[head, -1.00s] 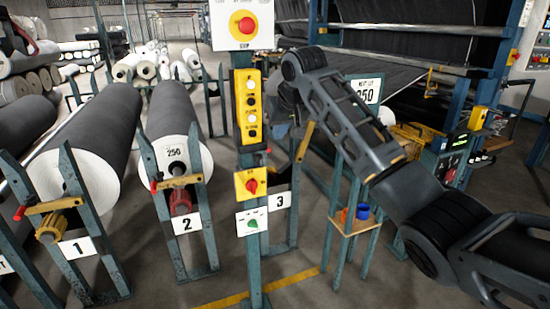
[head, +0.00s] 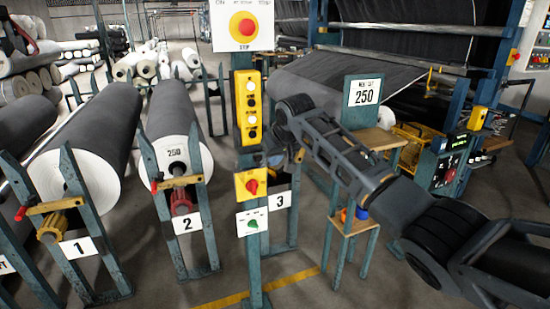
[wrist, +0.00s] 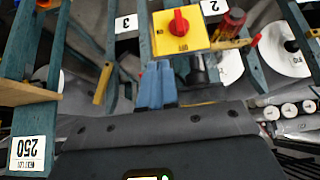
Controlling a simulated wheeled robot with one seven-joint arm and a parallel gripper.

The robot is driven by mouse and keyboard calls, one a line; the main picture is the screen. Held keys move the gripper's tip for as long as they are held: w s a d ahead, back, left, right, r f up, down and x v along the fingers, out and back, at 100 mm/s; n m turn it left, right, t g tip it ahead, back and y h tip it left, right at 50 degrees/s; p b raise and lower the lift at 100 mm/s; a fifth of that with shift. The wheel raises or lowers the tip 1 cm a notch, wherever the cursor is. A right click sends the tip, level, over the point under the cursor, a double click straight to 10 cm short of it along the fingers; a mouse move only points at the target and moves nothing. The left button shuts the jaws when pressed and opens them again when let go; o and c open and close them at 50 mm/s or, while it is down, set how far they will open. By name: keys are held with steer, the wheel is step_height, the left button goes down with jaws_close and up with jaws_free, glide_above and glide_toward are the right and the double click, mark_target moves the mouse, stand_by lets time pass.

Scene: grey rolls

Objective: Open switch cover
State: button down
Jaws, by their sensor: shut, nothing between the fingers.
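A yellow switch box with a red knob (head: 250,183) is on the teal post (head: 243,60), below a yellow button strip (head: 249,105). Beneath it is a white plate with a green knob (head: 251,221). I cannot tell which part is the switch cover; no raised lid shows. In the wrist view, which is upside down, the yellow box (wrist: 180,32) is near the top centre. My gripper (wrist: 157,66) is shut and empty, its light blue fingers just at that box's edge; contact cannot be told. In the head view the fingertips are hard to make out near the post.
A white panel with a red stop button (head: 243,26) tops the post. Numbered racks with grey rolls (head: 85,140) stand to the left. A small wooden stand (head: 352,225) and a 250 sign (head: 364,92) are on the right, close to my arm. Floor shows in front.

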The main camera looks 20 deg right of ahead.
steer(key=s+f+t+b, duration=0.2)
steer(key=f, duration=0.1)
steer(key=f+t+b, duration=0.1)
steer(key=t, duration=0.1)
steer(key=shift+s+f, duration=0.3)
steer(key=shift+s, duration=0.1)
steer(key=shift+r, duration=0.1)
